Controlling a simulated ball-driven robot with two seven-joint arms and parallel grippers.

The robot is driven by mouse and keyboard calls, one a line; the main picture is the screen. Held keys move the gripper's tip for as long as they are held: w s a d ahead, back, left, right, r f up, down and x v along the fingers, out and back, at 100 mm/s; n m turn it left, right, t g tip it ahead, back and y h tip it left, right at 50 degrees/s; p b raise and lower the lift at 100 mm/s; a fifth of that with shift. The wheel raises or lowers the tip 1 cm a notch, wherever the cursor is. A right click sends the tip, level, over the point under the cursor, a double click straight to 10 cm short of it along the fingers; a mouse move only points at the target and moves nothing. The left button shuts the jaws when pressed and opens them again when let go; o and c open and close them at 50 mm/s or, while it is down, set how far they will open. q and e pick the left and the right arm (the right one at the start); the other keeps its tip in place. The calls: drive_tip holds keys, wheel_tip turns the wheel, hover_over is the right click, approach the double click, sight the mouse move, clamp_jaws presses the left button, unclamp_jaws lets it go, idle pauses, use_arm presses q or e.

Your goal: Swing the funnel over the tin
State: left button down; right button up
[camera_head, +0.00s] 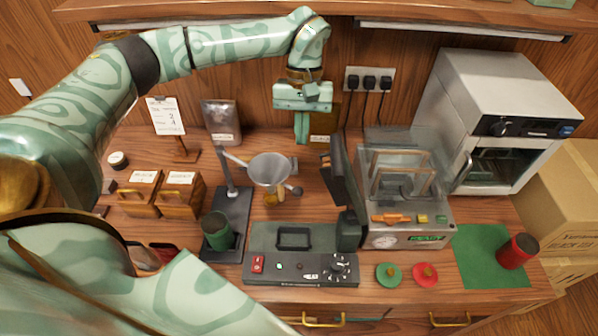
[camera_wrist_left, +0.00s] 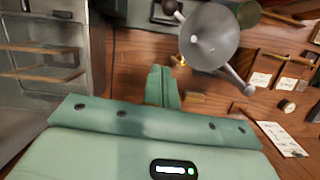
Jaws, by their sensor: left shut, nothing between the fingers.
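The grey metal funnel (camera_head: 270,168) hangs on a swing arm to the right of its upright post (camera_head: 229,170). The post stands on a dark base (camera_head: 235,205). An open green tin (camera_head: 217,236) stands upright at the front of that base; the funnel is behind it and to its right, not above it. My left gripper (camera_head: 302,138) points down behind and right of the funnel, shut, empty and apart from it. In the left wrist view its closed fingers (camera_wrist_left: 163,88) are beside the funnel (camera_wrist_left: 210,36), and the tin (camera_wrist_left: 246,12) shows partly behind it. My right gripper is not in view.
A dark control panel (camera_head: 300,268) lies in front of the funnel. A clear-sided machine (camera_head: 400,180) stands right of it, then a steel oven (camera_head: 500,110). Wooden boxes (camera_head: 180,192) stand left of the post. A red tin (camera_head: 517,250) stands by a green mat (camera_head: 480,255).

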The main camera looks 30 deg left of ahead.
use_arm(q)
drive_tip(key=s+d+f+p, duration=0.1)
drive_tip(key=s+d+f, duration=0.1)
drive_tip(key=s+f, duration=0.3)
drive_tip(key=shift+d+f, duration=0.3)
drive_tip(key=shift+f, duration=0.6)
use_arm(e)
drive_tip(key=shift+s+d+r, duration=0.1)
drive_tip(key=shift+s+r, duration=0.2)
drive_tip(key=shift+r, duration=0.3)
use_arm(q)
drive_tip(key=shift+s, duration=0.25)
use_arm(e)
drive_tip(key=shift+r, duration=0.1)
